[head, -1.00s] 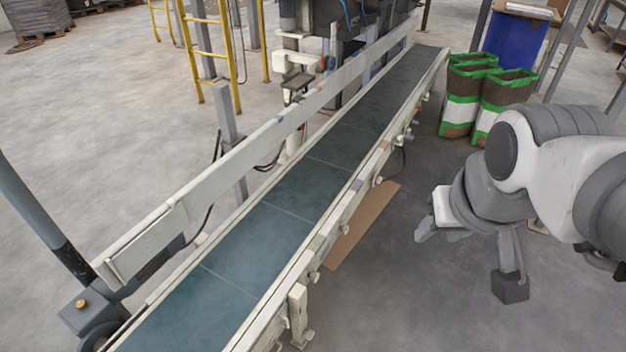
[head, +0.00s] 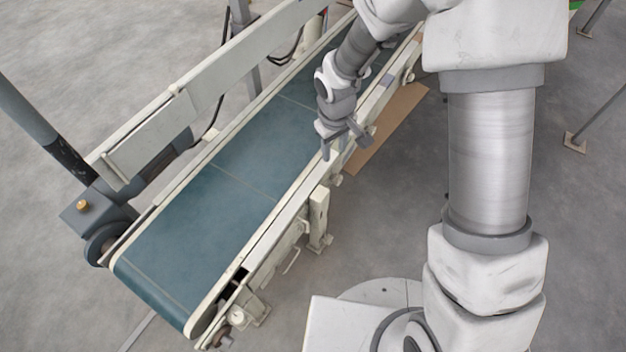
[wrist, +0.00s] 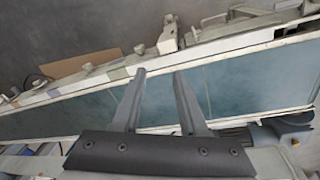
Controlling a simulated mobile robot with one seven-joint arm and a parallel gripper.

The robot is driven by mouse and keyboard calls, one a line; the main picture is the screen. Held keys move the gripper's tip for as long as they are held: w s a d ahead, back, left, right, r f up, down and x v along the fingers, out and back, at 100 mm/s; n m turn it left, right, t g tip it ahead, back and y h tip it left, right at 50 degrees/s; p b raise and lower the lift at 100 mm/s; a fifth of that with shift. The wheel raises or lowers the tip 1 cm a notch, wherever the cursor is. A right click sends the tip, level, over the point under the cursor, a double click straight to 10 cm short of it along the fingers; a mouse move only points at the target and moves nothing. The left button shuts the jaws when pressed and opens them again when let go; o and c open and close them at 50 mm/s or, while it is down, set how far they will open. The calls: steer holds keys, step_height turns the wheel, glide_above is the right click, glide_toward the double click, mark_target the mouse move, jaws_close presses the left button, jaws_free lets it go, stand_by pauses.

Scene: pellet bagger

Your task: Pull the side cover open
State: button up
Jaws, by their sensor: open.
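The side cover (head: 282,249) looks to be the pale panel on the near side of the conveyor, toward its lower end. A thin bar handle (head: 292,262) sticks out from it. My gripper (head: 345,150) is open and empty, above the conveyor's near rail, farther up the belt than the panel and apart from the handle. In the wrist view, the two fingers (wrist: 158,73) point across the belt toward that rail with nothing between them.
The blue-green belt (head: 225,190) runs up between pale rails. A support post (head: 318,215) stands on the near side, between my gripper and the panel. A brown board (head: 390,125) lies on the floor. The grey floor (head: 375,225) beside the conveyor is clear.

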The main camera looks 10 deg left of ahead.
mark_target(308, 227)
steer(key=s+a+f+n+b, duration=0.1)
steer(key=a+f+b, duration=0.1)
steer(key=f, duration=1)
steer(key=s+a+f+g+b, duration=0.1)
steer(key=f+b, duration=0.3)
steer(key=f, duration=0.9)
steer(key=s+a+f+n+b, duration=0.1)
steer(key=s+a+f+b, duration=0.1)
steer(key=f, duration=1)
steer(key=shift+s+a+f+n+g+b, duration=0.15)
steer(key=shift+s+a+n+g+b, duration=0.15)
steer(key=shift+a+b, duration=0.25)
steer(key=shift+c, duration=0.2)
jaws_close()
steer(key=shift+w+d, duration=0.1)
